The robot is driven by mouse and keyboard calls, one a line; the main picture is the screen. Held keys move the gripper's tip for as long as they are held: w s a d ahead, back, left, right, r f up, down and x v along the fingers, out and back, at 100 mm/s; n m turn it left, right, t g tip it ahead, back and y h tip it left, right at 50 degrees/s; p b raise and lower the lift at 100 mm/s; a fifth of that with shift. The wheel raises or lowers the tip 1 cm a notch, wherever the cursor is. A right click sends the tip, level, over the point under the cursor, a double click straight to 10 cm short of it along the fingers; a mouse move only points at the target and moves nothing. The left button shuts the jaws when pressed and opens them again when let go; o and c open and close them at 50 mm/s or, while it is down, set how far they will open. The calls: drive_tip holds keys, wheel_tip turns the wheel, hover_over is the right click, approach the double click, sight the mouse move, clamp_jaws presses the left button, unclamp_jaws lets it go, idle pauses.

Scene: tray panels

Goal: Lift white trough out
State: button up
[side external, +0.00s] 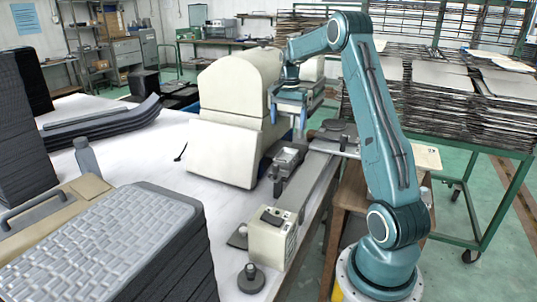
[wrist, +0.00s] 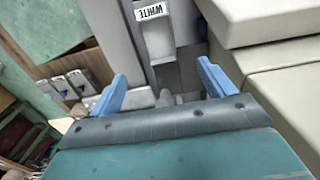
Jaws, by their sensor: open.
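A label reading WHITE (wrist: 152,12) sits on a grey channel-like part (wrist: 152,45) at the top middle of the wrist view. This looks like the white trough, but its full outline is cut off. My gripper (wrist: 162,88) has its two blue fingers spread wide, with nothing between them, and the label lies beyond them. In the side view my gripper (side external: 289,118) hangs in front of the cream machine (side external: 228,120), above a small grey metal tray (side external: 288,157). I cannot tell from this view whether that tray is the labelled part.
The cream housing stands close beside my gripper. A long grey rail (side external: 312,185) runs along the table edge to a cream box (side external: 271,238). Stacked grey trays (side external: 100,245) fill the front left. The white table (side external: 150,160) has clear room between.

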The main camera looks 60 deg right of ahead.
approach(287, 152)
drive_tip(key=shift+s+a+f, duration=0.25)
drive_tip(key=shift+a+f, duration=0.25)
drive_tip(key=shift+a, duration=0.1)
drive_tip(key=shift+s+a+f, duration=0.2)
drive_tip(key=shift+a+f, duration=0.35)
drive_tip(key=shift+a, duration=0.1)
drive_tip(key=shift+s+a+f, duration=0.25)
drive_tip(key=shift+a+f, duration=0.25)
drive_tip(key=shift+a, duration=0.1)
drive_tip(key=shift+s+f, duration=0.1)
drive_tip(key=shift+f, duration=2.5)
drive_tip(key=c, duration=1.2)
drive_tip(key=shift+c, duration=0.2)
drive_tip(key=shift+r, duration=0.25)
wheel_tip(287, 152, up, 20)
drive_tip(key=shift+f, duration=0.15)
